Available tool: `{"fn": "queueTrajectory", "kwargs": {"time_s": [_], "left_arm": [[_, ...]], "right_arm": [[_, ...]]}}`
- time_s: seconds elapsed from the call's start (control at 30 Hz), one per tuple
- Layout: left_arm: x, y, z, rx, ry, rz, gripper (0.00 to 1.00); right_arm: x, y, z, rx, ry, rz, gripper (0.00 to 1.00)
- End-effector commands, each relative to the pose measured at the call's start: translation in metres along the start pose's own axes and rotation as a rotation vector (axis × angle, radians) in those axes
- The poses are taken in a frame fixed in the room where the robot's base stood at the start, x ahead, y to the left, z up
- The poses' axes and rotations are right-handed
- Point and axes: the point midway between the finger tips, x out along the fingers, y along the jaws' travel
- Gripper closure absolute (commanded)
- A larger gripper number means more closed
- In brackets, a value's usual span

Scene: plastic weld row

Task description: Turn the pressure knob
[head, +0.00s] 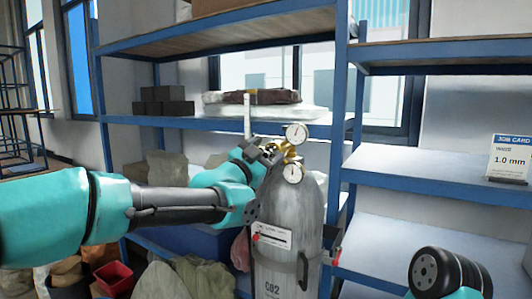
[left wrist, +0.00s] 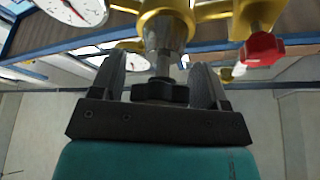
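The grey CO2 cylinder (head: 287,230) stands upright in front of the shelving. A brass regulator (head: 284,152) with two round white gauges (head: 297,133) sits on top. My left gripper (head: 270,150) is at the regulator's left side. In the left wrist view the black pressure knob (left wrist: 160,92) lies between the two fingers of my left gripper (left wrist: 160,78), below a metal stem and the brass body (left wrist: 163,22). The fingers are spread, and a small gap shows at the left finger; contact at the right is unclear.
A red knob (left wrist: 263,48) sits on brass fittings right of the fingers in the left wrist view. Blue-framed shelves (head: 340,120) stand behind the cylinder. A job card (head: 509,158) reading 1.0 mm stands at right. Sacks and a red bin (head: 114,279) lie lower left.

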Motion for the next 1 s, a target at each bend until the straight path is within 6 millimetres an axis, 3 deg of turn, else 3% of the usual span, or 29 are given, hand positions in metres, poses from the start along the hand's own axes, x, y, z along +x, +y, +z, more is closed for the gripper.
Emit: {"fn": "queueTrajectory", "kwargs": {"time_s": [0.47, 0.67, 1.0], "left_arm": [[-0.009, -0.001, 0.0, 0.0, -0.001, -0.001, 0.27], [-0.037, -0.001, 0.0, 0.0, -0.002, -0.002, 0.27], [-0.102, -0.001, 0.0, 0.0, -0.001, -0.002, 0.27]], "right_arm": [[0.0, 0.0, 0.0, 0.0, 0.0, 0.0, 1.0], [0.0, 0.0, 0.0, 0.0, 0.0, 0.0, 1.0], [0.0, 0.0, 0.0, 0.0, 0.0, 0.0, 1.0]]}}
